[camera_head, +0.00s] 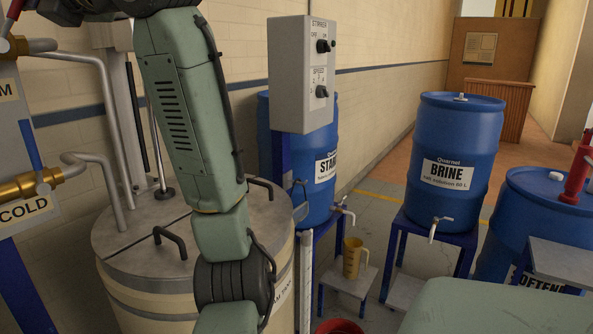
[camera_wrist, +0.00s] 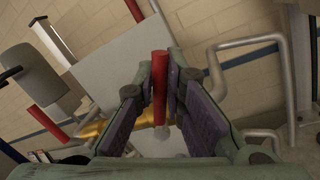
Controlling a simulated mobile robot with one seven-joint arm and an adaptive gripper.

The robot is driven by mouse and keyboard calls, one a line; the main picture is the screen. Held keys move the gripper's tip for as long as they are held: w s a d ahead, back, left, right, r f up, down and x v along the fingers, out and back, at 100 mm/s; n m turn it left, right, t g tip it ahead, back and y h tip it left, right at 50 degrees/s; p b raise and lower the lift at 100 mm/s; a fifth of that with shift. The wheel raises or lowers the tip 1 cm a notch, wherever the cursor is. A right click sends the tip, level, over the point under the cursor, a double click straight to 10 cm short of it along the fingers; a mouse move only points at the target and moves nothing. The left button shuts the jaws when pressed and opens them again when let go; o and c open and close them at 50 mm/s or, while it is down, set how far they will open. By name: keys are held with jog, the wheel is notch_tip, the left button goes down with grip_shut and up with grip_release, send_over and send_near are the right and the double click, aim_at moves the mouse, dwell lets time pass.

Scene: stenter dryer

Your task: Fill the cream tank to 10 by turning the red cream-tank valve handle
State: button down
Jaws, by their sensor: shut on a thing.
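In the wrist view my gripper (camera_wrist: 161,85) is closed around a red handle (camera_wrist: 160,88), one finger on each side of it. A brass valve body (camera_wrist: 93,129) lies behind the fingers. In the head view the cream tank (camera_head: 190,302), cream-sided with a grey lid, stands below my arm. A red handle end (camera_head: 13,10) shows at the top left corner, beside a pipe. My gripper is outside the head view. No level reading is legible in either view.
A cold-water valve (camera_head: 28,186) with a blue lever is at the left. Pipes (camera_head: 105,130) run down to the tank lid. Blue drums (camera_head: 452,155) stand farther right. Another red handle (camera_wrist: 46,122) shows in the wrist view.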

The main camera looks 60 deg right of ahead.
jog(key=d+f+m, duration=0.1)
jog(key=m, duration=0.1)
jog(key=shift+d+f+m, duration=0.1)
jog(key=shift+d+m, duration=0.05)
jog(key=shift+m, duration=0.15)
jog(key=m, duration=0.1)
jog(key=d+f+m+h+b, duration=0.1)
jog(key=m, duration=0.1)
jog(key=f+m+t+b, duration=0.1)
jog(key=shift+w+d+f+m+h, duration=0.1)
jog(key=shift+d+m+h, duration=0.2)
jog(key=shift+d+m, duration=0.1)
dwell(0.4)
